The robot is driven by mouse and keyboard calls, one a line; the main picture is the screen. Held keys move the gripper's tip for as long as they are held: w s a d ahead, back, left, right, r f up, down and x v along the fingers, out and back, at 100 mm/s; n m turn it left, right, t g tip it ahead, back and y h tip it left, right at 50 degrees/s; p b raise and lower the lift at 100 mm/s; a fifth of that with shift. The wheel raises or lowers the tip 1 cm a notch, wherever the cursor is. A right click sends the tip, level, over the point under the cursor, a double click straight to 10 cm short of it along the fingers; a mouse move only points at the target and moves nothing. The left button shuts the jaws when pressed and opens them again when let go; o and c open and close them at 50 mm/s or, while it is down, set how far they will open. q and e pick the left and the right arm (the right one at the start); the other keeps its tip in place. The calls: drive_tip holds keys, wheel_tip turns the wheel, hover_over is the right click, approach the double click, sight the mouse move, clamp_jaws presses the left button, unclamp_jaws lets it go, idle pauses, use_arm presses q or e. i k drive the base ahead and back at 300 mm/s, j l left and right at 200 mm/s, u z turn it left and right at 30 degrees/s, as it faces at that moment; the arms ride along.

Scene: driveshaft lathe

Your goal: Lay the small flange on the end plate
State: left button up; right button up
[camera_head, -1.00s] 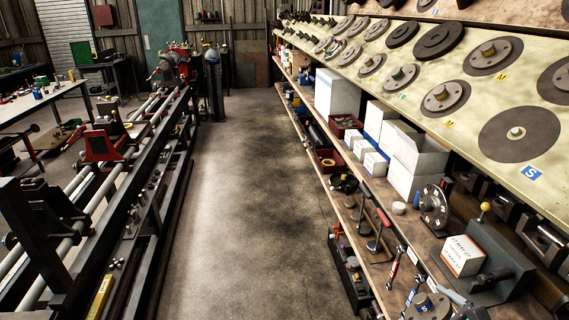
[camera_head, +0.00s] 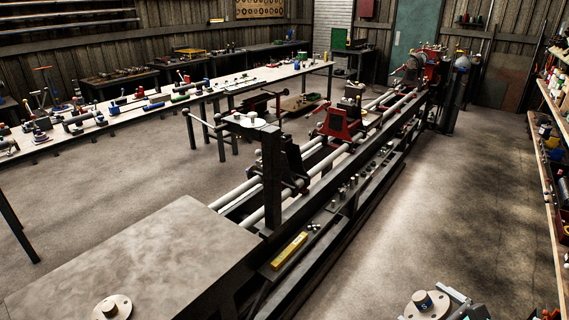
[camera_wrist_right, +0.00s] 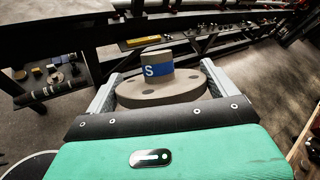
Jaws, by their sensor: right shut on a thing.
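The small flange (camera_head: 424,306), a grey-brown disc with a raised hub and a blue band marked S, is at the bottom right of the head view. My right gripper (camera_wrist_right: 158,88) is shut on it, with one finger on each side of the disc; the hub points up. In the head view the gripper and flange are over the aisle floor, right of the lathe. The grey end plate (camera_head: 160,250) is a wide flat slab at the near end of the lathe. Another flange (camera_head: 112,308) lies near its front edge. My left gripper is not in view.
The lathe (camera_head: 330,150), with long rails and red supports, runs away from the plate. A yellow block (camera_head: 289,250) lies on its side ledge. Shelves (camera_head: 550,140) line the right edge. Most of the plate's top is bare, and the aisle floor is clear.

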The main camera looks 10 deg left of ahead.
sight(205, 247)
drive_tip(key=i+j+u, duration=0.1)
drive_tip(key=u, duration=0.25)
drive_tip(key=i+j+u, duration=0.3)
drive_tip(key=u, duration=0.35)
drive_tip(key=i+j, duration=0.35)
drive_tip(key=i, duration=0.3)
